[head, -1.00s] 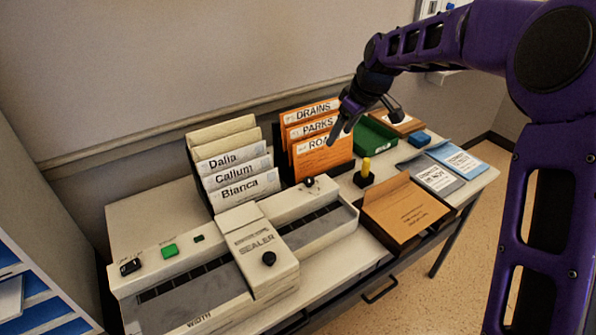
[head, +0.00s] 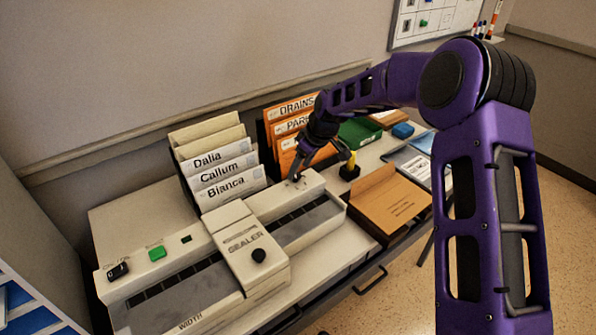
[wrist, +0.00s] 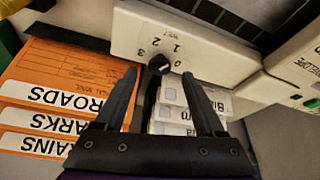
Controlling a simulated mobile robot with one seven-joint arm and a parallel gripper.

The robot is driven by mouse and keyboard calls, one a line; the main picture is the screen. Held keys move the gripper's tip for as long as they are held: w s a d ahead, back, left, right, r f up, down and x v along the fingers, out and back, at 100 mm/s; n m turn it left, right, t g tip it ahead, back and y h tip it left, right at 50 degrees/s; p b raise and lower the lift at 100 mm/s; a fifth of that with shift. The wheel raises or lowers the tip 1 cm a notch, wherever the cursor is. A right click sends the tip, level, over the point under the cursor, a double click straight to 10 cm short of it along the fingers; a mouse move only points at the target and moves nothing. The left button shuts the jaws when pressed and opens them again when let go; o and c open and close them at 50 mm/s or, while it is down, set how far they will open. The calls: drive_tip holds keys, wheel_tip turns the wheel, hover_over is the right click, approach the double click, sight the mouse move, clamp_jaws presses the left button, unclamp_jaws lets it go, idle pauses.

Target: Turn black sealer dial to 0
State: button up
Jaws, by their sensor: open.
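The beige sealer (head: 300,198) stands along the front of the table, with a small black dial (wrist: 159,64) on its far right end. Printed numbers, 3, 2, 1 and what looks like 0, surround the dial in the wrist view. I cannot tell clearly which number it points to. In the head view the dial (head: 297,178) is small and close to a fingertip. My gripper (wrist: 159,76) is open and empty. In the wrist view the dial lies just beyond and between the two fingertips. I see no contact.
Orange folders (head: 290,128) stand beside the gripper. A black knob (head: 258,256) sits on the sealer's carriage.

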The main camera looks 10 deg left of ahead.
sight(295, 178)
drive_tip(key=shift+x, duration=1.3)
clamp_jaws()
